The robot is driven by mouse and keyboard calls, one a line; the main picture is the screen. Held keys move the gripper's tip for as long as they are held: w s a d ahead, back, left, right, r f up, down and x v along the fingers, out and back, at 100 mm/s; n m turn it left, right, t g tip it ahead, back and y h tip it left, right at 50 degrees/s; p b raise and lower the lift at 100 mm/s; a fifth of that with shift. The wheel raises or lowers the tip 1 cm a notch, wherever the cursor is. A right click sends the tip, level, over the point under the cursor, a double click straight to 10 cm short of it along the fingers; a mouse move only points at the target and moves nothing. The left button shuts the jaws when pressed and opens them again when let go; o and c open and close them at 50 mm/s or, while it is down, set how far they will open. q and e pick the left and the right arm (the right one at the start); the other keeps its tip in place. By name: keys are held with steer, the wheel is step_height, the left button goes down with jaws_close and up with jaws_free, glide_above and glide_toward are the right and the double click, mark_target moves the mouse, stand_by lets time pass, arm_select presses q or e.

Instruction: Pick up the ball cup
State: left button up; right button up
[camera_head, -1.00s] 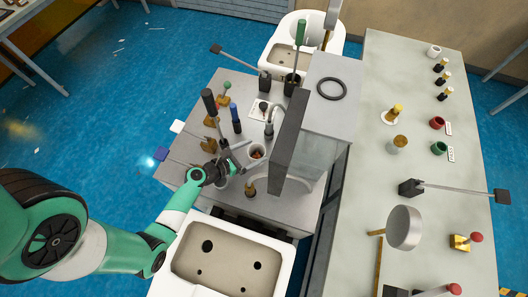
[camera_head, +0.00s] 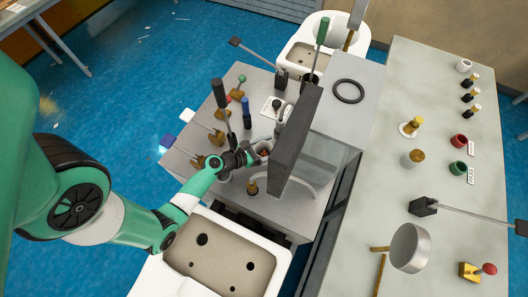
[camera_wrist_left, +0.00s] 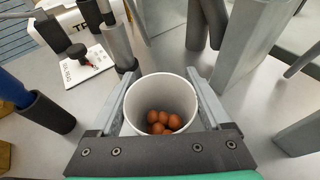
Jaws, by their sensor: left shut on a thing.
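The ball cup (camera_head: 264,146) is a white cup on the grey worktop, left of the dark upright panel. In the left wrist view the cup (camera_wrist_left: 160,88) is upright with several brown balls in its bottom. My left gripper (camera_head: 254,153) reaches it from the left and is shut on it. In the left wrist view its two fingers (camera_wrist_left: 163,104) press on opposite sides of the cup. I cannot tell whether the cup's base touches the worktop. My right gripper is in neither view.
The dark panel (camera_head: 293,138) stands close to the right of the cup. A brass-topped piece (camera_head: 252,187) stands just in front. A blue-handled tool (camera_head: 246,113) and a black-handled tool (camera_head: 220,97) stand behind. A white basin (camera_head: 225,250) lies at the front.

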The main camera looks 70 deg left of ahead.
mark_target(270, 151)
arm_select(q)
steer(key=shift+c, duration=0.3)
steer(key=shift+r, duration=0.1)
step_height(270, 151, up, 10)
steer(key=p, duration=0.6)
